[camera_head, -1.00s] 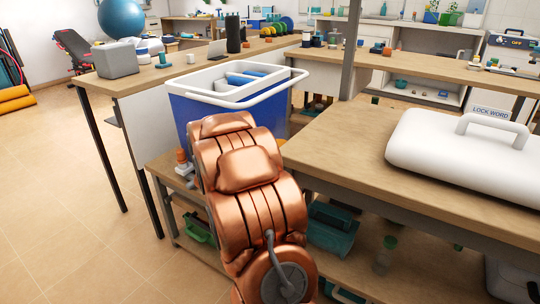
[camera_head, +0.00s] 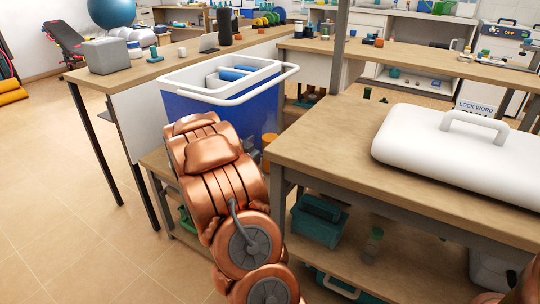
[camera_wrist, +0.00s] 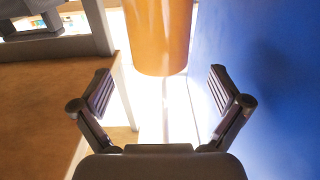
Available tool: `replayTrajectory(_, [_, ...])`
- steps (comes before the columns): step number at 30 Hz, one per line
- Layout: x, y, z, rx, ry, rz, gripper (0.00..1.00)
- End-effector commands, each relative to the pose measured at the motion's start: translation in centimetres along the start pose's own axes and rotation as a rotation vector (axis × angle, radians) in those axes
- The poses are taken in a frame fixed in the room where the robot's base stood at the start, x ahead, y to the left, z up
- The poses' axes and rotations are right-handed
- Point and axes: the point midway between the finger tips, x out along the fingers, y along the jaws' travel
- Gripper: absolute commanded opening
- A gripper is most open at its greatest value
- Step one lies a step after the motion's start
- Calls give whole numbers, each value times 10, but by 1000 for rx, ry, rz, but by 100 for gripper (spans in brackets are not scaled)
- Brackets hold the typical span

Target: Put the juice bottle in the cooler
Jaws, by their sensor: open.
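The cooler (camera_head: 240,118) has a blue body, a white rim and a white handle; it is open, with white and blue items inside. In the wrist view a plain blue wall (camera_wrist: 275,80), apparently the cooler's side, fills the right. An orange cylinder (camera_wrist: 160,35), apparently the juice bottle, shows beyond my fingertips, its top cut off by the frame. An orange patch (camera_head: 268,142) between cooler and table seems to be the same thing. My gripper (camera_wrist: 160,74) is open and empty, its fingers apart from the cylinder.
A wooden table (camera_head: 320,135) stands right of the cooler, with a white case (camera_head: 440,152) on it. A grey box (camera_head: 106,56) stands on the counter at left.

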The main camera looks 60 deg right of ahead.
Motion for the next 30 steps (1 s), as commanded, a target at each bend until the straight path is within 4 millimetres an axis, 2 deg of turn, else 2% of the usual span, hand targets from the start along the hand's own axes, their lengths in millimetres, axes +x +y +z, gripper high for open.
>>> replayTrajectory(10, [37,1,4,1,-1,2,99])
replayTrajectory(21, [42,0,2,0,-1,0,99])
replayTrajectory(30, [42,0,3,0,-1,0,69])
